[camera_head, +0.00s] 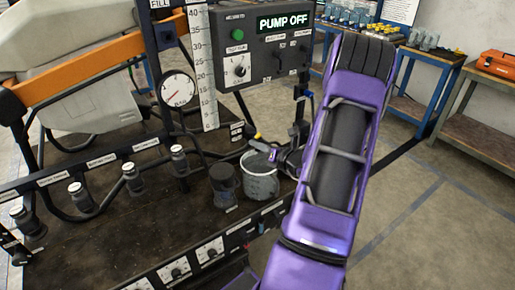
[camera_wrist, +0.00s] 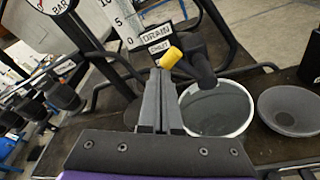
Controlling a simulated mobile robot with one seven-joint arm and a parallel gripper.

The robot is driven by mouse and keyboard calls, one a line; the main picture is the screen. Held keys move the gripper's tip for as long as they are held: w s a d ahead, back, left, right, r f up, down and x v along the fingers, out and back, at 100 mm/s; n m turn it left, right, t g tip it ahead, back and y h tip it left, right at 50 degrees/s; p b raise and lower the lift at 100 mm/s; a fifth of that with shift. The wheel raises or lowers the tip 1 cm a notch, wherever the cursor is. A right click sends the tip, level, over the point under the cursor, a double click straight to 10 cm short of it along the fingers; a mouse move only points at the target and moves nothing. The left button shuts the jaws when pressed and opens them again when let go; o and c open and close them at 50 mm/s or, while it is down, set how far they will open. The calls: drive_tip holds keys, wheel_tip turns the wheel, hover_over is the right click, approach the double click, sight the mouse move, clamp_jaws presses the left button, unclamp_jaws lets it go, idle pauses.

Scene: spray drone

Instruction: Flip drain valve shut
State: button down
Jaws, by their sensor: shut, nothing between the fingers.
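The drain valve shows in the wrist view as a dark pipe fitting (camera_wrist: 197,62) with a yellow-tipped lever (camera_wrist: 171,57). Its label plate reads DRAIN, with SHUT (camera_wrist: 158,46) below. The yellow tip lies right at the ends of my gripper's fingers (camera_wrist: 159,75); I cannot tell whether they touch. The fingers are together and hold nothing. In the head view my gripper (camera_head: 266,152) is by the drain label plate (camera_head: 237,131), above the grey bucket (camera_head: 261,186). My purple arm hides part of the area to the right.
The bucket also shows under the valve in the wrist view (camera_wrist: 218,128), beside a grey bowl (camera_wrist: 290,112). A dark cup (camera_head: 223,184) stands left of the bucket. The control box (camera_head: 262,48) reads PUMP OFF. Several nozzles and hoses line the left.

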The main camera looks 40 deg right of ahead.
sight(260, 135)
drive_tip(key=shift+d+r, duration=0.7)
drive_tip(key=shift+r, duration=0.05)
drive_tip(key=shift+s+d+r+p, duration=0.1)
drive_tip(key=shift+d+r+p, duration=0.2)
drive_tip(key=shift+d, duration=0.35)
drive_tip(key=shift+a, duration=0.1)
